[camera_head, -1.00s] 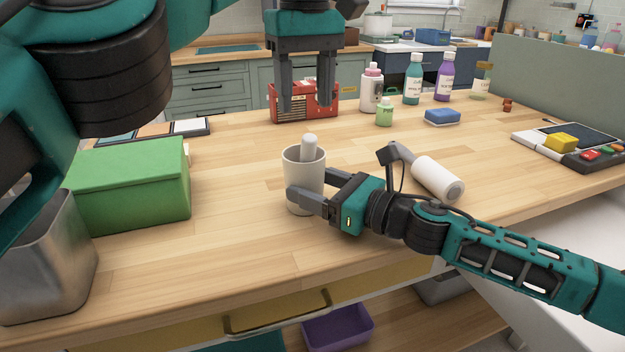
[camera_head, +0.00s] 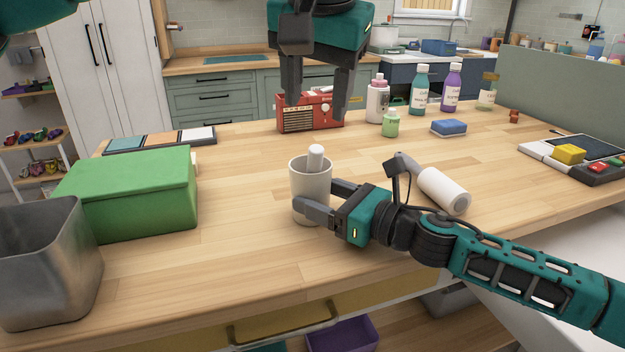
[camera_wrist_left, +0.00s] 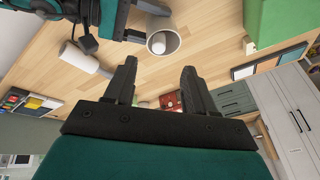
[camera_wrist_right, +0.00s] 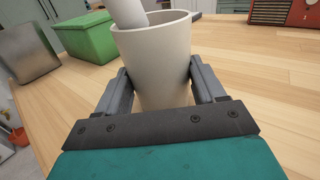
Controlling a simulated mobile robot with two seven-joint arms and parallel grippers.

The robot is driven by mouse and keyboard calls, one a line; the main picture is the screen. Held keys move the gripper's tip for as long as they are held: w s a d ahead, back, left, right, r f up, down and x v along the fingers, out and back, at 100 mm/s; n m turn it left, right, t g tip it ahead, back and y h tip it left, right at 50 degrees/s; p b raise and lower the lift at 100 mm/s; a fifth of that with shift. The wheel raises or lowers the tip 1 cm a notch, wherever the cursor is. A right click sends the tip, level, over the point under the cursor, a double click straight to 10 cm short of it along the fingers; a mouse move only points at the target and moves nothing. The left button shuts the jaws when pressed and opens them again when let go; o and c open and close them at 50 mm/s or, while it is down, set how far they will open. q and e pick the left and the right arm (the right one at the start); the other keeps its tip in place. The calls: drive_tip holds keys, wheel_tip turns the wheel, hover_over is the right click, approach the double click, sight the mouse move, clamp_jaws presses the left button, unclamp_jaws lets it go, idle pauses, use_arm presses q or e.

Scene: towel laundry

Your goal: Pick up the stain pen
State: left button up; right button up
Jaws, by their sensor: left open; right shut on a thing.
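The stain pen (camera_head: 315,157) looks to be the thick white stick standing in a pale grey cup (camera_head: 308,178), its rounded top above the rim. It also shows in the right wrist view (camera_wrist_right: 127,12), leaning in the cup. My right gripper (camera_head: 318,200) is shut on the cup from the right, one finger on each side; the cup stands upright on the table. My left gripper (camera_head: 315,108) is open and empty, pointing down above and behind the cup. In the left wrist view, the cup (camera_wrist_left: 163,38) lies beyond its fingers, with the white stick inside.
A green box (camera_head: 130,195) and a metal bin (camera_head: 45,265) stand at left. A white roll (camera_head: 442,190) lies right of the cup. A red radio (camera_head: 310,112), several bottles (camera_head: 420,90) and a blue sponge (camera_head: 448,127) stand behind. The table between cup and green box is clear.

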sight(316, 149)
use_arm(q)
drive_tip(key=shift+m, duration=0.4)
drive_tip(key=x, duration=0.5)
drive_tip(key=shift+d+f, duration=0.1)
drive_tip(key=shift+f, duration=0.2)
drive_tip(key=shift+w+x, duration=0.2)
drive_tip(key=shift+x, duration=1.2)
drive_tip(key=shift+w+x, duration=0.15)
drive_tip(key=shift+x, duration=1.3)
drive_tip(key=shift+d+r, duration=0.1)
drive_tip(key=shift+r, duration=0.05)
clamp_jaws()
